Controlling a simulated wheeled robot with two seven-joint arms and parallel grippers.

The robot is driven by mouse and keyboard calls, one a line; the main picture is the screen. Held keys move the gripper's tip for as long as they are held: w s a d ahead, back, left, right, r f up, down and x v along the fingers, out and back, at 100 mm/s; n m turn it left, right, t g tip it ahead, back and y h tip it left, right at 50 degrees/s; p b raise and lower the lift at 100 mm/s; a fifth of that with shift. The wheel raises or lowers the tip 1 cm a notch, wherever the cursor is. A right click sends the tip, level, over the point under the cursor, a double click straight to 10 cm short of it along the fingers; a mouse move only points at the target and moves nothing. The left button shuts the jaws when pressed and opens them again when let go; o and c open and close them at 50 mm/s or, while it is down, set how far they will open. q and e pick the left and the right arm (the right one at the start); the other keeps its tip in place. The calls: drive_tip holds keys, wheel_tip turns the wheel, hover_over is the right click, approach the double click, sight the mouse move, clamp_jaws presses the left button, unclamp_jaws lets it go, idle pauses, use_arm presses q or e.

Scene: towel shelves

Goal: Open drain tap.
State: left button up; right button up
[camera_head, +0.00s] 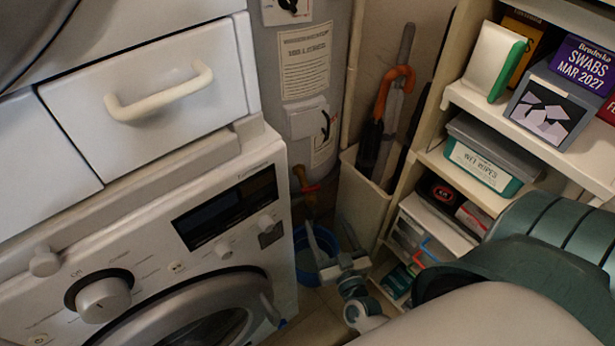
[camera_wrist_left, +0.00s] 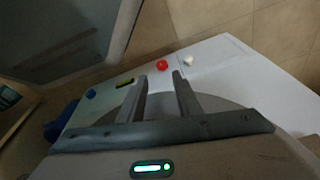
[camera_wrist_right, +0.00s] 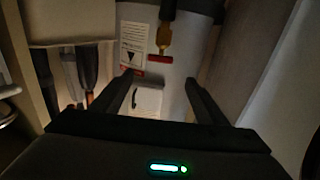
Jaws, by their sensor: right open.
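The drain tap (camera_head: 304,184) is a small brass valve with a red handle, low on the grey cylinder (camera_head: 262,62) behind the washing machine. In the right wrist view the brass tap (camera_wrist_right: 165,38) is at top centre, its red handle (camera_wrist_right: 160,59) lying crosswise to the body. My right gripper (camera_head: 328,235) is below the tap, over the blue bucket, open and empty; its fingers (camera_wrist_right: 160,85) stand apart, clear of the tap. My left gripper (camera_wrist_left: 160,77) shows only in its own wrist view, fingers apart with nothing between them.
The washing machine (camera_head: 150,240) stands left of the tap, a cream bin with umbrellas (camera_head: 362,195) right of it. The blue bucket (camera_head: 306,262) is on the floor below. A loaded shelf unit (camera_head: 480,100) stands at right. The gap between is narrow.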

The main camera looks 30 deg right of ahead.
sight(311, 192)
drive_tip(key=x, duration=1.7)
drive_tip(key=shift+w+f, duration=0.15)
drive_tip(key=shift+w, duration=0.1)
drive_tip(key=shift+c, duration=0.7)
drive_tip(key=c, duration=0.9)
